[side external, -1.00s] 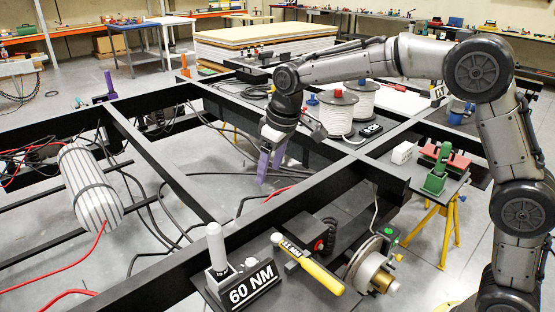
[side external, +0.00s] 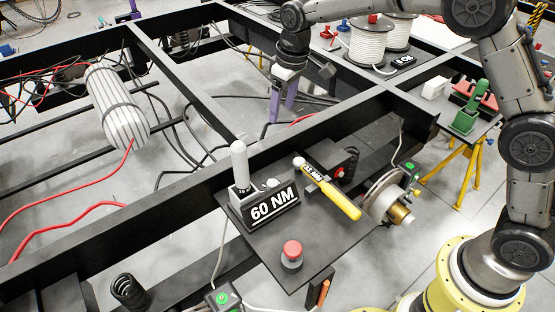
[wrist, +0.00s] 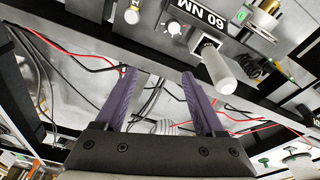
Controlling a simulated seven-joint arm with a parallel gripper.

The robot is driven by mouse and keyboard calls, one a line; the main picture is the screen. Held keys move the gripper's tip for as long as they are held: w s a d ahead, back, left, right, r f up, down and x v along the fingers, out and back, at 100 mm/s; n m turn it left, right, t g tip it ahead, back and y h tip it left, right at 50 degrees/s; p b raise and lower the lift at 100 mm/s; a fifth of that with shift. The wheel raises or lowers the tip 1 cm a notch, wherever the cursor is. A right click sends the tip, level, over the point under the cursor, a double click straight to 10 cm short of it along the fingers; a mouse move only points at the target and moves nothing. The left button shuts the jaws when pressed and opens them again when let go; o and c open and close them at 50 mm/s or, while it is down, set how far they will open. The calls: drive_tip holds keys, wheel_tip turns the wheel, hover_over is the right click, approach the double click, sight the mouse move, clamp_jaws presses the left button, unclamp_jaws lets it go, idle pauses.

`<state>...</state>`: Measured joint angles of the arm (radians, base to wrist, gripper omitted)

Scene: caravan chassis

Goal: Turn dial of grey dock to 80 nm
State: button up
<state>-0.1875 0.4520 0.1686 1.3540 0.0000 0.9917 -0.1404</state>
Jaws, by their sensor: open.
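The grey dock (side external: 243,207) sits on a black plate by the chassis beam, with a light grey handle (side external: 239,160) upright in it. Its black label reads 60 NM. The small white dial (side external: 272,183) is on top of the dock behind the label. In the wrist view the dial (wrist: 173,29) and the label (wrist: 197,15) appear upside down at the top, beside the handle (wrist: 217,68). My gripper (side external: 283,107) is open and empty beyond the beam, well apart from the dock. Its purple fingers (wrist: 159,75) point down in the side view.
A yellow-handled tool (side external: 332,190) lies right of the dock, by a black box with a red knob (side external: 339,172). A red button (side external: 291,250) stands in front. A chassis beam (side external: 180,210) runs behind the dock. White cable spools (side external: 370,42) stand at the back.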

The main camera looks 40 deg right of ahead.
drive_tip(key=g, duration=0.2)
hover_over(272, 182)
wheel_tip(272, 182, down, 12)
drive_tip(key=shift+n, duration=0.3)
wheel_tip(272, 182, down, 13)
drive_tip(key=shift+f, duration=0.1)
clamp_jaws()
